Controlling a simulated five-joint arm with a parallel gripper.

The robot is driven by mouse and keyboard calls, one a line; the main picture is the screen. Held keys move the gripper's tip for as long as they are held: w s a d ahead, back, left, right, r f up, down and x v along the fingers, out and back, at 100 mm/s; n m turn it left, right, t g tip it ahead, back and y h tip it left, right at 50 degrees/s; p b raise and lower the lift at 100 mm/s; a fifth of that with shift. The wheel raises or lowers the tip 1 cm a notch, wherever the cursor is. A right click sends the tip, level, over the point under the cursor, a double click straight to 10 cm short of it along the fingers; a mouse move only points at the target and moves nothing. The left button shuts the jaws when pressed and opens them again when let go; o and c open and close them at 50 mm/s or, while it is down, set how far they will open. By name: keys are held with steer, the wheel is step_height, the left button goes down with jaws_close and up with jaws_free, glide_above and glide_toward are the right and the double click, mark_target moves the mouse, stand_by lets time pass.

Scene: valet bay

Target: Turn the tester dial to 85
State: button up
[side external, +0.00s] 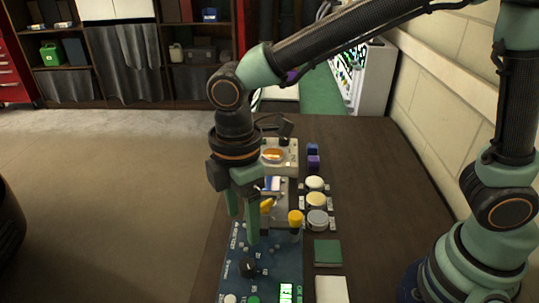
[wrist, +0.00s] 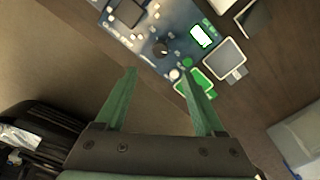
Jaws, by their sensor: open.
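The tester is a dark blue panel (side external: 275,262) at the near end of the dark workbench in the side view; it also shows at the top of the wrist view (wrist: 182,22). Its black dial (side external: 249,267) sits on the panel among small white markings and appears as a dark round knob in the wrist view (wrist: 161,49). A lit screen (side external: 286,293) is on the panel; its reading is too small to tell. My gripper (side external: 243,228) points down with green fingers apart and empty, above the far part of the panel, short of the dial. The fingers also show in the wrist view (wrist: 168,82).
A yellow-topped post (side external: 295,218) stands just right of my fingers. Several round-topped items (side external: 316,199) line the bench to the right, with a green block (side external: 327,252) nearer. An instrument with an orange face (side external: 273,155) stands behind. The bench's right side is clear.

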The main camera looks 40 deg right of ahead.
mark_target(247, 263)
step_height(247, 263, down, 12)
steer(key=shift+f, duration=0.1)
stand_by(0.5)
